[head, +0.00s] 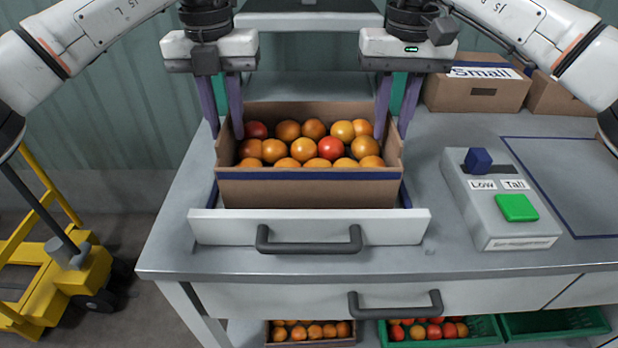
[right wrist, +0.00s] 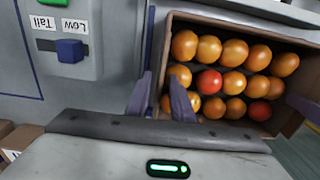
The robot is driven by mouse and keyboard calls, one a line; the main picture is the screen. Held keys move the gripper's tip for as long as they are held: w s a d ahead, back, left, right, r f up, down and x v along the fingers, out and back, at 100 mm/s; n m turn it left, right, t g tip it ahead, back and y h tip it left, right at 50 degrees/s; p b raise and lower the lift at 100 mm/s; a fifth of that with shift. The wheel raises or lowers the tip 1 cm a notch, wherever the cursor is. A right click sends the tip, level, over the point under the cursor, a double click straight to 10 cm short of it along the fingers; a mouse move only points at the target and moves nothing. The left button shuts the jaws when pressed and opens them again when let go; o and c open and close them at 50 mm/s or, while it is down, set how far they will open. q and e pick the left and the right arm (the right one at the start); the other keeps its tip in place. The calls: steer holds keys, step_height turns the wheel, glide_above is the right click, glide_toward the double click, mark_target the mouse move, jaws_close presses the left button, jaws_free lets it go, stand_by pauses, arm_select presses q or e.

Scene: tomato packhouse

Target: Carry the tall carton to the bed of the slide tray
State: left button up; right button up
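The tall carton (head: 308,190) is brown with a blue band along its front rim and is full of orange and red tomatoes. It is upright over the slide tray (head: 212,226), behind the tray's white front with its dark handle; the front hides the carton's base. My left gripper (head: 226,132) is open, its purple fingers astride the carton's left wall. My right gripper (head: 392,132) is open astride the right wall. The right wrist view shows its fingers (right wrist: 160,88) apart, with the carton's wall (right wrist: 161,40) between them.
A grey control box (head: 505,215) with a blue knob, Low and Tall labels and a green button stands right of the tray. A blue-outlined area (head: 575,190) beyond it is clear. Cartons (head: 475,95) stand at the back right. A yellow cart (head: 75,275) is on the floor at left.

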arm_select(q)
steer(key=shift+r, duration=0.15)
step_height(320, 180, up, 12)
arm_select(e)
step_height(320, 180, up, 12)
stand_by(0.9)
stand_by(0.3)
